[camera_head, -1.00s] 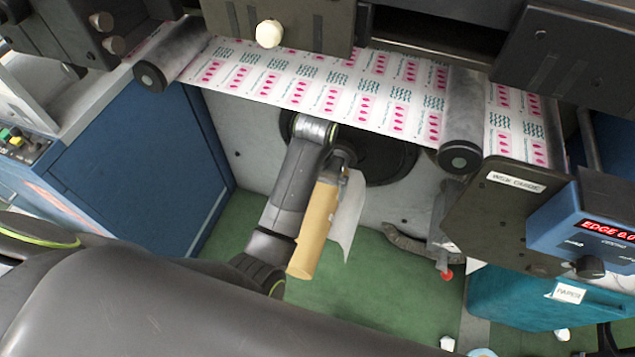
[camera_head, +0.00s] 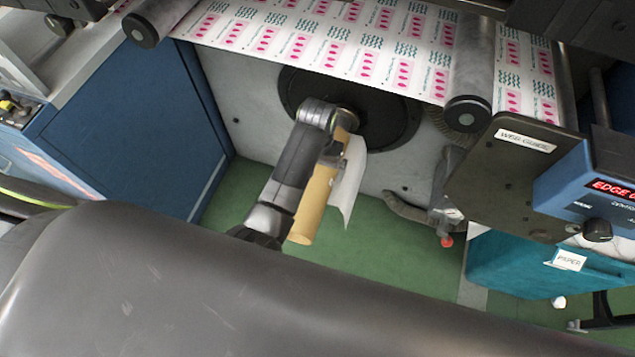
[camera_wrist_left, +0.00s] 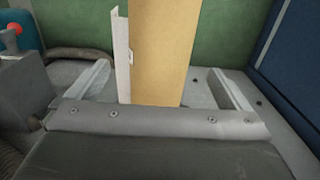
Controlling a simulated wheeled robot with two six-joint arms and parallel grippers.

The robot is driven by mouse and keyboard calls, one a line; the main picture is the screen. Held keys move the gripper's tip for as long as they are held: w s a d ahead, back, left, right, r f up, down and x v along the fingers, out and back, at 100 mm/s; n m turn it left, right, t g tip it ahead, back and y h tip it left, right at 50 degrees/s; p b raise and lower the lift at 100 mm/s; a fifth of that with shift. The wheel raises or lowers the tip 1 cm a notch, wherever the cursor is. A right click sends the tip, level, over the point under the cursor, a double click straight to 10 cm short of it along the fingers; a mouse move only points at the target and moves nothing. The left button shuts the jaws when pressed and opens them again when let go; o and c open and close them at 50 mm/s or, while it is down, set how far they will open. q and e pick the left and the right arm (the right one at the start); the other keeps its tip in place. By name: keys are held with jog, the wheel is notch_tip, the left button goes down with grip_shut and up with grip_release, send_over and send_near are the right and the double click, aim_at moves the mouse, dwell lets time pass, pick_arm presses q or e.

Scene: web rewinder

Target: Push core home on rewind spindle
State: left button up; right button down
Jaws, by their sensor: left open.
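The core is a tan cardboard tube (camera_head: 312,205) at mid-picture in the head view, its far end against or near the black disc (camera_head: 395,125). The spindle is hidden by the core and my arm. A white flap of web (camera_head: 350,180) hangs along the core's right side. My left gripper (camera_head: 342,128) is at the core's far end, mostly hidden behind my wrist. In the left wrist view the open fingers (camera_wrist_left: 160,88) stand either side of the core (camera_wrist_left: 165,50), with gaps on both sides; the white flap (camera_wrist_left: 121,55) is also between them. My right gripper is not in view.
The printed web (camera_head: 330,45) runs over rollers above the core. The web guide plate (camera_head: 510,190) and blue edge display box (camera_head: 590,195) stand at right. A lever with a red knob (camera_head: 446,241) is right of the core. A blue cabinet (camera_head: 130,130) stands left; green floor is clear below.

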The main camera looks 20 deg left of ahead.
pick_arm(q)
notch_tip(320, 180, down, 9)
jog(key=shift+r+b, duration=0.1)
jog(key=shift+b, duration=0.95)
jog(key=c, duration=1.2)
